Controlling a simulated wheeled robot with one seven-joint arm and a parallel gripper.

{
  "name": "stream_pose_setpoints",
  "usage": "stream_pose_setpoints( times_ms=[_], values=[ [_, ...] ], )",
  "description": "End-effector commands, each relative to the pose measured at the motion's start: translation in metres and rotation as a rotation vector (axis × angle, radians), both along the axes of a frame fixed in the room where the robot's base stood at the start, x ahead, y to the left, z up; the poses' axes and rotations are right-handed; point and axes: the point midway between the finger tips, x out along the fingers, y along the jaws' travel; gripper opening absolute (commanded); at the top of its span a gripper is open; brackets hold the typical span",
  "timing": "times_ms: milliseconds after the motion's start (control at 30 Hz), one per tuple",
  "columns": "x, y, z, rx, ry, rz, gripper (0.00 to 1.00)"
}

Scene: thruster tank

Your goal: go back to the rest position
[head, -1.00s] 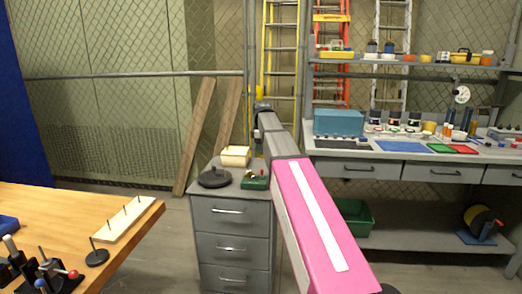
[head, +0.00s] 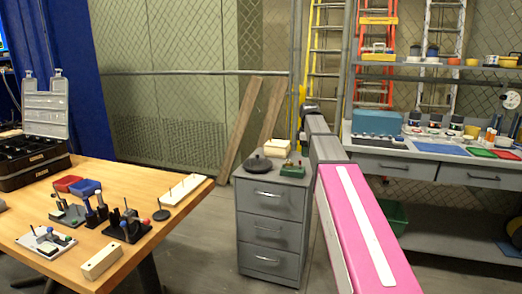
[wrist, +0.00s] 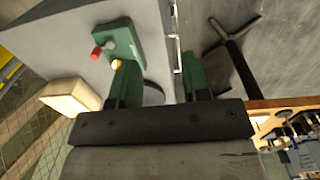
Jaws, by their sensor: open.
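My gripper (wrist: 160,78) shows in the wrist view with its two green fingers spread apart and nothing between them. Beyond the fingers is the grey cabinet top (wrist: 75,55), with a green box (wrist: 122,42) with red and yellow knobs and a cream block (wrist: 70,97). A dark round piece is partly hidden behind the left finger. In the head view my pink and grey arm stretches away past the right side of the drawer cabinet (head: 270,225); the fingers cannot be made out there.
A wooden table (head: 195,205) with several small fixtures and a black case (head: 30,165) stands at left. On the cabinet are a dark disc (head: 258,163) and the green box (head: 293,170). A workbench (head: 430,160) stands at right. Open floor lies between table and cabinet.

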Motion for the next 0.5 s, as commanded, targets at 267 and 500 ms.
stream_pose_setpoints(
  times_ms=[267, 500],
  values=[
    [-0.009, 0.001, -0.021, 0.003, 0.002, -0.053, 0.43],
    [-0.023, 0.002, -0.054, 0.006, 0.003, -0.139, 0.43]
  ],
)
